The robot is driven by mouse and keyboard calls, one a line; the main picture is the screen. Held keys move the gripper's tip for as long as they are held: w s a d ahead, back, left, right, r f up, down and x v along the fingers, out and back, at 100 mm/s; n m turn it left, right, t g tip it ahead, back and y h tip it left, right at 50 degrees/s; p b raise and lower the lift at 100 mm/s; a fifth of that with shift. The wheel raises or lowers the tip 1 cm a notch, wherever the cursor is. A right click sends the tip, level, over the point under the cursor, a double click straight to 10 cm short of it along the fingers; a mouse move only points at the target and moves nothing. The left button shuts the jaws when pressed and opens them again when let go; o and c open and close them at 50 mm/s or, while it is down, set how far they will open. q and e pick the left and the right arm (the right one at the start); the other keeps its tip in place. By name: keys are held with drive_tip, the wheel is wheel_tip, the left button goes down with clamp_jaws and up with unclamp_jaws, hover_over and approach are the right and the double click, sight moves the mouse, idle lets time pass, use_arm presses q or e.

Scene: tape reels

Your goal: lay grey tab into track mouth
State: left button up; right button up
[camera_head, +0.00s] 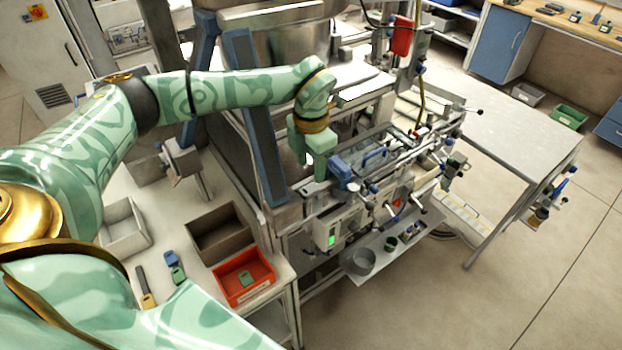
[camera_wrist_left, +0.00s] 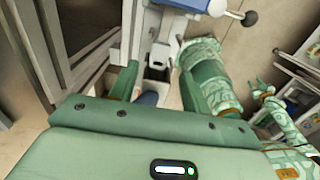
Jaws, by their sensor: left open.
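My left gripper (camera_head: 318,172) reaches down at the left end of the long metal track assembly (camera_head: 385,160) on the machine, next to a blue block (camera_head: 341,172). In the left wrist view its two green fingers (camera_wrist_left: 158,88) are spread apart. A pale metal channel with a dark opening (camera_wrist_left: 157,72) shows between and beyond them; I cannot tell for sure that this is the track mouth. A small blue piece (camera_wrist_left: 148,98) is partly visible between the fingers, near the palm edge. I cannot make out the grey tab in either view. My right gripper is not seen.
A red-orange bin (camera_head: 243,290) holding a green piece, a brown-grey bin (camera_head: 218,234) and a white tray (camera_head: 124,230) stand on the left bench. A shelf with a round grey pan (camera_head: 360,262) sits below the track.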

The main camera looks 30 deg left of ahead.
use_arm(q)
wheel_tip(320, 180, up, 6)
drive_tip(key=shift+r, duration=0.2)
idle(2.5)
